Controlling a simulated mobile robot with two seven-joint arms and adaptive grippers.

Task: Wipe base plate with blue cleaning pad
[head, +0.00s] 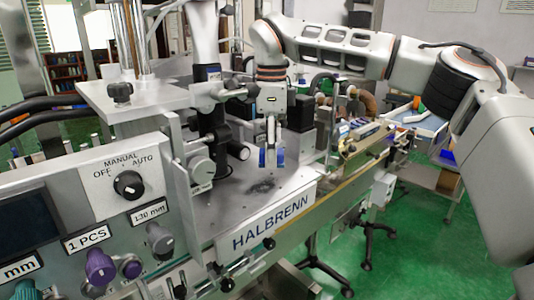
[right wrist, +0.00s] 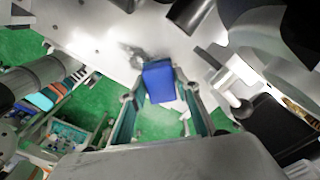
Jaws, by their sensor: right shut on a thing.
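The blue cleaning pad (head: 279,157) is in my right gripper (head: 271,146), which points down over the metal base plate (head: 225,215). In the right wrist view the pad (right wrist: 158,82) sits between the two fingers (right wrist: 160,108). A dark smudge (head: 262,187) lies on the plate, in front of the pad in the head view. The smudge (right wrist: 132,54) also shows just beyond the pad in the right wrist view. I cannot tell whether the pad touches the plate. My left gripper is not in view.
A control panel with a selector knob (head: 128,184) and purple knobs (head: 99,266) stands at the front left.

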